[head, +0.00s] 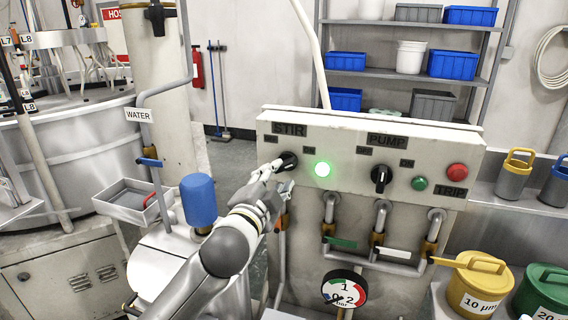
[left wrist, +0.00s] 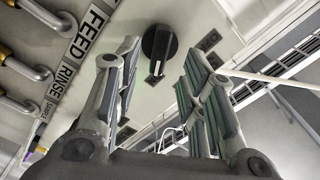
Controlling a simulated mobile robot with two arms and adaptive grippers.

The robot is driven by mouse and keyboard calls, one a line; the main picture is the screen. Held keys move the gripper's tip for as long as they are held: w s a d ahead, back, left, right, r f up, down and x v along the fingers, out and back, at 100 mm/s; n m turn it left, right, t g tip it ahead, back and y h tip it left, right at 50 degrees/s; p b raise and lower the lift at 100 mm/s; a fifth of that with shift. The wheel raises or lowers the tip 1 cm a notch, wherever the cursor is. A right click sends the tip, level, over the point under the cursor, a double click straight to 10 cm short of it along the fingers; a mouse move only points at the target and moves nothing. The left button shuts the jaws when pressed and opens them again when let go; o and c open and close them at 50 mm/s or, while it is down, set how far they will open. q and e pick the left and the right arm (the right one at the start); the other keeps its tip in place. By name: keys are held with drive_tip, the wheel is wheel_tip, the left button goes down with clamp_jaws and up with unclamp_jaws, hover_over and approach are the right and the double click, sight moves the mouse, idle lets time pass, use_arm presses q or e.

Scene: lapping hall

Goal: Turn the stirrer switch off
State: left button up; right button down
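The stirrer switch (head: 289,160) is a black rotary knob under the STIR label (head: 289,129) on the pale control box. It is partly hidden by my gripper in the head view. My left gripper (head: 277,177) is right in front of it. In the left wrist view the knob (left wrist: 158,43) shows between the tips of my left gripper's two spread fingers (left wrist: 161,58), with a white mark on its grip. The fingers are open and hold nothing; a gap shows on both sides of the knob. The green lamp (head: 322,169) beside the switch is lit. My right gripper is not in view.
To the right on the box are the PUMP knob (head: 381,179), a green button (head: 419,183) and a red button (head: 457,171). Pipes with valves (head: 377,222) and a gauge (head: 344,289) sit below. A blue cylinder (head: 198,200) stands close to my left arm.

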sight(282, 169)
use_arm(q)
drive_tip(key=shift+p+x, duration=0.7)
drive_tip(key=shift+x, duration=2.65)
clamp_jaws()
